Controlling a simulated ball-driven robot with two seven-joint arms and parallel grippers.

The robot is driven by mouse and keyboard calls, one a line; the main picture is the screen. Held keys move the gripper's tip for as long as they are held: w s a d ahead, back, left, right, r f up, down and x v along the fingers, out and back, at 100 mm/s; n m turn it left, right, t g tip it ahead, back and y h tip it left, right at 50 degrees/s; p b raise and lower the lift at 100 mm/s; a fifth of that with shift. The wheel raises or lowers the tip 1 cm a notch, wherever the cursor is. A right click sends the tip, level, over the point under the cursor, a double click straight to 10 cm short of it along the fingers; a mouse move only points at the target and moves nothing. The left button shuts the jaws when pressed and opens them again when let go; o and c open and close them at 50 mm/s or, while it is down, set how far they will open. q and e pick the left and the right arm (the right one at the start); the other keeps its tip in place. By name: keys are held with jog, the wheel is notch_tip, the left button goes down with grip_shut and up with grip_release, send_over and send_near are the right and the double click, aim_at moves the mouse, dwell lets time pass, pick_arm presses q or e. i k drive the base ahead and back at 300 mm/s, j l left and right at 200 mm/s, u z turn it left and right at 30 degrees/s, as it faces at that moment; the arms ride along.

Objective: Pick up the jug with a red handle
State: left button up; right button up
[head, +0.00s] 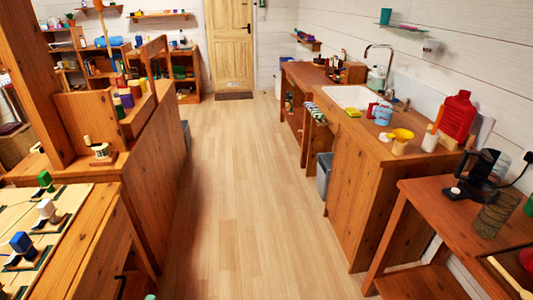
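A small light blue vessel (383,115) stands on the wooden sink counter, just right of the white sink. Something red shows at its left side, but it is too small to tell whether this is a handle. A large red canister-like container (458,116) stands at the back right of the same counter, against the white wall. No other jug with a clearly red handle can be made out. Neither of my grippers shows in the head view.
The sink counter (358,185) runs along the right wall. A yellow funnel-like item (400,136) and a white cup (429,142) stand near the vessel. A wooden table (425,195) with a black coffee maker (480,172) is nearer. The floor (235,190) between the furniture is clear.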

aim_at(385, 105)
jog(key=i+z, duration=0.15)
jog(key=i, duration=0.6)
jog(key=i+j+z, duration=0.15)
jog(key=i, duration=0.55)
jog(key=i+z, duration=0.35)
jog(key=i+j+z, duration=0.1)
jog(key=i+z, duration=0.25)
jog(key=i+j+z, duration=0.2)
jog(key=i+z, duration=0.15)
jog(key=i+j+z, duration=0.2)
jog(key=i+z, duration=0.2)
jog(key=i+j+z, duration=0.25)
jog(key=z, duration=0.15)
